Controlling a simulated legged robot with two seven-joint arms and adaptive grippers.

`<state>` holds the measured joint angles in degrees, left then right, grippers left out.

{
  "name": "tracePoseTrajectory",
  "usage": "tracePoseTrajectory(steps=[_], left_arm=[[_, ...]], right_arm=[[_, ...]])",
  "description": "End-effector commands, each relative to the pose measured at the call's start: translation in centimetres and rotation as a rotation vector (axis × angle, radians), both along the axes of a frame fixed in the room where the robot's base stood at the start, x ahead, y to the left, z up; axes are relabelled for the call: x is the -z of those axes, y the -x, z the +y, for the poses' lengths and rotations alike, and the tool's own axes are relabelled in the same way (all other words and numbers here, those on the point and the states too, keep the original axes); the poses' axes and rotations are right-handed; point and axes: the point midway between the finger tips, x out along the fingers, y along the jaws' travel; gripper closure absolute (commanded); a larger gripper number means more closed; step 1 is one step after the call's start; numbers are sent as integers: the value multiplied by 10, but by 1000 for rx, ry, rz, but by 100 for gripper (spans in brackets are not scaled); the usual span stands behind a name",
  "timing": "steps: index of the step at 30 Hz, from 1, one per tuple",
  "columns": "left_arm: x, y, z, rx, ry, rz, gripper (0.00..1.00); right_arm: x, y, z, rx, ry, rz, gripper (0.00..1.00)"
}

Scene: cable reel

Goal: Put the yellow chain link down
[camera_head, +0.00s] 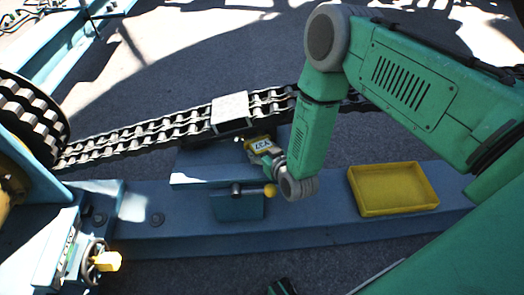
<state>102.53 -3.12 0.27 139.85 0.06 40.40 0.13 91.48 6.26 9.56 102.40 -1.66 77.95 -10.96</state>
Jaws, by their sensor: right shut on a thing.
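My right arm reaches down from the upper right to the middle of the head view. My right gripper (264,151) is beside the near side of the long chain and is shut on a small yellow piece with dark marks, which looks like the yellow chain link (257,143). The fingers are small and partly hidden by the wrist, so the exact grip is unclear. I cannot tell whether the link touches the chain or the blue stand below. My left gripper does not show clearly.
The metal chain (150,132) runs from the toothed reel (30,115) on the left, under a pale block (230,107). An empty-looking yellow tray (410,186) sits on the blue beam (320,215), right of my wrist. A yellow-knobbed lever (269,191) is close below.

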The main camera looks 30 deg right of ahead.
Motion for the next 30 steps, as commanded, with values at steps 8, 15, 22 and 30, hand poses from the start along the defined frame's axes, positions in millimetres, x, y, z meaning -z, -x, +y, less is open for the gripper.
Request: tracePoseTrajectory(steps=[8, 15, 22, 30], left_arm=[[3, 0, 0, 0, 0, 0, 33], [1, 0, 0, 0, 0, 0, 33], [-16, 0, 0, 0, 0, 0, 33], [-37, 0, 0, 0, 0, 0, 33]], right_arm=[[5, 0, 0, 0, 0, 1, 25], [2, 0, 0, 0, 0, 1, 25], [-14, 27, 0, -1, 0, 6, 25], [-36, 81, 1, -1, 0, 6, 25]])
